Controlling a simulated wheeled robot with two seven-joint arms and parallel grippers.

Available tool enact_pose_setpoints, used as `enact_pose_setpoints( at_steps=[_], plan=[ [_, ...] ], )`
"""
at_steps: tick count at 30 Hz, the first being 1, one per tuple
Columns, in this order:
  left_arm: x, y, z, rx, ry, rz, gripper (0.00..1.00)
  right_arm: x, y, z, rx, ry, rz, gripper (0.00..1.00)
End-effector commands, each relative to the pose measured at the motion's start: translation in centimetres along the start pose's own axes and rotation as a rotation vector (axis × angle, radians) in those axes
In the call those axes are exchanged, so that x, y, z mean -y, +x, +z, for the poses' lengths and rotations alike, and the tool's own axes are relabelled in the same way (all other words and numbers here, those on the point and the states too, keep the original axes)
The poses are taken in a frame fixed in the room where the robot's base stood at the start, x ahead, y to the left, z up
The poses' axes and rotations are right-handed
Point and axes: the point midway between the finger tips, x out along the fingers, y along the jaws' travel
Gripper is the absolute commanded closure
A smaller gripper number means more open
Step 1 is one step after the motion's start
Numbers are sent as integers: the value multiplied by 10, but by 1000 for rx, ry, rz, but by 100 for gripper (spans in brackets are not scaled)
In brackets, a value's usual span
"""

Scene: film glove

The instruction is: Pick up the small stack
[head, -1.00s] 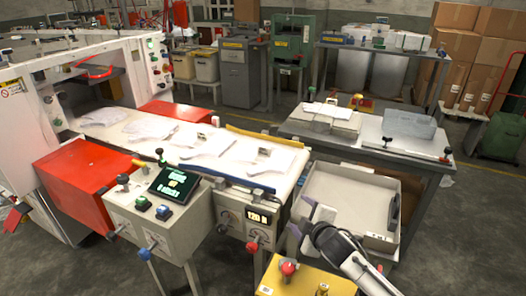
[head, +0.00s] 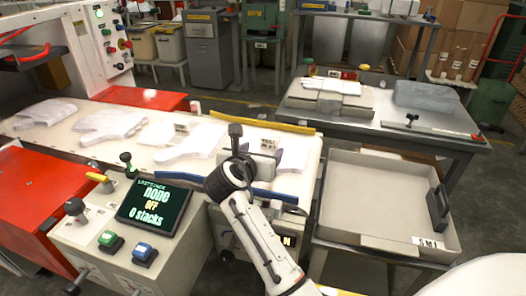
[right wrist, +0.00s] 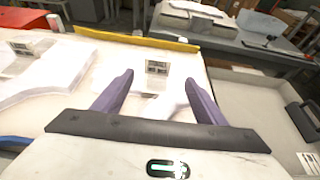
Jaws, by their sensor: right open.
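Several flat white stacks of film gloves lie on the white belt table; one (head: 110,122) is left of centre and another (head: 190,141), with a small label, is right of it. The rightmost stack (head: 294,152) is partly hidden behind my right gripper (head: 264,156). In the right wrist view this stack (right wrist: 172,93) and its upright label (right wrist: 157,67) show between and just beyond the open, empty fingers (right wrist: 159,79). I cannot tell which stack is the small one by its label. My left gripper is not in view.
A shallow grey tray (head: 350,228) with a lettered tag and dark handle is empty at right. A yellow rail (head: 262,124) edges the belt's back. A side table (head: 365,118) stands behind.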

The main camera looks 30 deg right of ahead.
Motion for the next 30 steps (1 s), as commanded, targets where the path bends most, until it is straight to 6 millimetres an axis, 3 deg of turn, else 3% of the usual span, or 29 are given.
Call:
enact_pose_setpoints(
  at_steps=[4,10,18,27,30],
  plan=[
    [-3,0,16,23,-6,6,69,0,22,0,1,1,0,34],
    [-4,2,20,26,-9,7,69,-2,38,-1,0,2,0,34],
    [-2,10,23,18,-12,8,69,-8,76,-4,1,3,2,34],
    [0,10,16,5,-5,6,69,-8,82,-3,0,3,3,34],
    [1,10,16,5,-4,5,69,-8,82,-3,0,3,3,48]
  ],
)
